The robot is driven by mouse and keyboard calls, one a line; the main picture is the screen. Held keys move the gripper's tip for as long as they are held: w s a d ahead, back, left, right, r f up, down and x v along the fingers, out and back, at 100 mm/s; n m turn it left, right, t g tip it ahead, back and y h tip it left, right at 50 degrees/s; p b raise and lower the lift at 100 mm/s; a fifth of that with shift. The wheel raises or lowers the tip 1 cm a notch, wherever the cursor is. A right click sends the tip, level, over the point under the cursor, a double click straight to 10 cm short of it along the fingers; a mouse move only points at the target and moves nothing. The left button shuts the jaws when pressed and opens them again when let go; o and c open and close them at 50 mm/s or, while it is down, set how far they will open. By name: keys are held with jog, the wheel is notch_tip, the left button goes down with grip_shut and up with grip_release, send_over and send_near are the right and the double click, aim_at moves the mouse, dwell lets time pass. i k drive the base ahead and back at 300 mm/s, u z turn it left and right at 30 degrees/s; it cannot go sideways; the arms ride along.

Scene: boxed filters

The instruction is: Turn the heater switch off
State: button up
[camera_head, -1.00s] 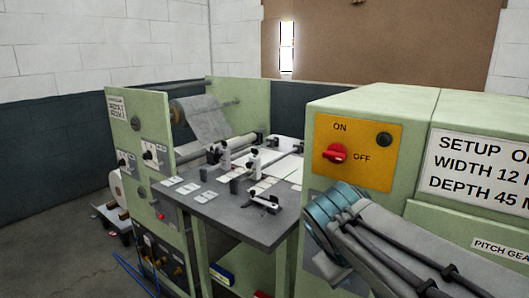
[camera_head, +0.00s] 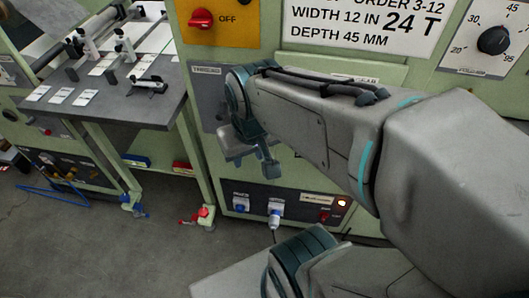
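A small red switch (camera_head: 325,215) sits beside a lit orange lamp (camera_head: 342,202) on the dark lower panel of the green machine. A small label is above the switch, too small to read, so I cannot confirm it is the heater switch. A larger red rotary knob (camera_head: 202,19) is on a yellow plate (camera_head: 232,38) marked OFF at the top. My gripper (camera_head: 252,162) hangs in front of the machine, above and left of the small red switch, apart from it. Its fingers are partly hidden and whether they are open is unclear.
A blue socket (camera_head: 241,203) and a plugged-in cable (camera_head: 276,213) are left of the small switch. A grey worktable (camera_head: 125,105) with small fixtures stands at left. My arm covers much of the machine's right side. Open floor lies at lower left.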

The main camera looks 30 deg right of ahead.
aim_at(323, 215)
jog(key=z, duration=3.2)
jog(key=k, duration=1.05)
jog(key=u, duration=1.3)
jog(key=i, duration=0.5)
jog(key=z, duration=0.05)
